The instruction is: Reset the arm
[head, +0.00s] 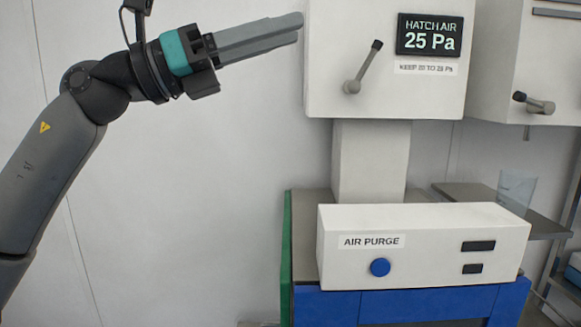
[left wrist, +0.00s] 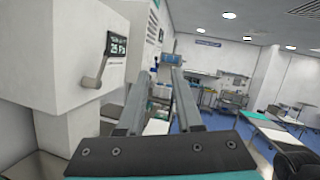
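My left arm comes in from the left in the head view, raised and bent. Its gripper (head: 299,22) points right, with the grey fingertips close to the left edge of the white hatch box (head: 335,35) in the picture; I cannot tell whether they touch it. In the left wrist view the two fingers of the left gripper (left wrist: 160,72) stand apart with nothing held between them. My right arm and gripper are not in view.
The hatch box has a lever handle (head: 364,68) and a display (head: 429,36) reading 25 Pa. Below stands a white air purge unit (head: 345,265) with a blue button (head: 380,267). A clear container (head: 516,188) stands on a shelf at right. The wall below my arm is bare.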

